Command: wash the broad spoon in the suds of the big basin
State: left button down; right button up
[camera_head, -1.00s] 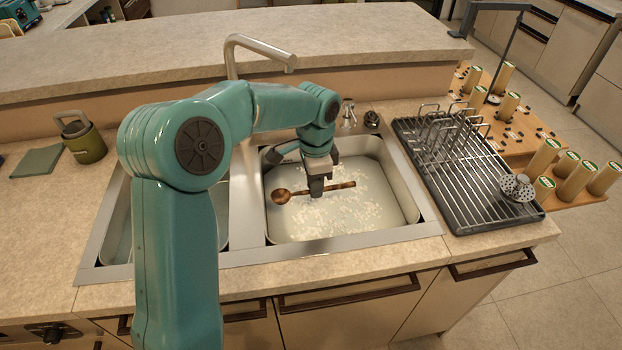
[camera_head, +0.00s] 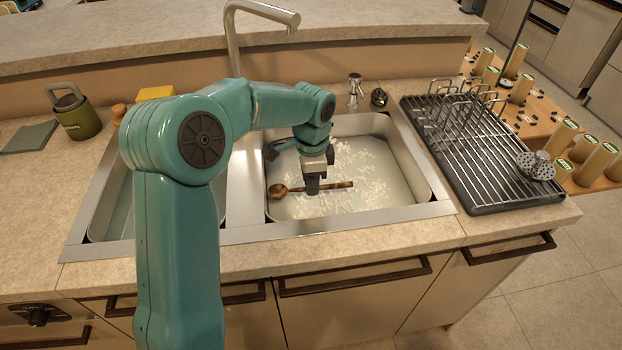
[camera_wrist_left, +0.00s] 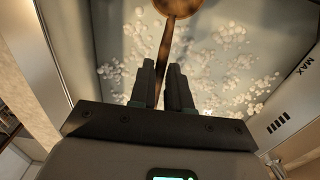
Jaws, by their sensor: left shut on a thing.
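The broad spoon (camera_head: 279,190) is brown, with a round bowl at the left and a handle reaching right. My left gripper (camera_head: 312,190) points down and is shut on its handle, inside the big basin (camera_head: 440,190). White suds (camera_head: 368,165) float on the water around it. In the left wrist view the spoon's bowl (camera_wrist_left: 178,6) is at the top, and its handle runs between the fingers of the gripper (camera_wrist_left: 163,75). I cannot tell how deep the spoon sits in the water. My right gripper does not show.
A second basin (camera_head: 110,205) lies to the left, partly behind my arm. A tap (camera_head: 262,14) stands behind the basins. A dish rack (camera_head: 500,190) with a perforated metal piece (camera_head: 535,165) is at the right. A green jug (camera_head: 77,118) and a cloth (camera_head: 28,137) are at the left.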

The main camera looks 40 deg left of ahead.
pick_arm(q)
notch_tip(320, 180, down, 8)
jog(key=b, duration=0.5)
jog(key=shift+r+b, duration=0.25)
jog(key=shift+b, duration=0.15)
jog(key=shift+r, duration=0.15)
jog(key=shift+r+p, duration=0.25)
jog(key=shift+p, duration=0.25)
jog(key=shift+f, duration=0.2)
jog(key=shift+f, duration=0.2)
jog(key=shift+r, duration=0.15)
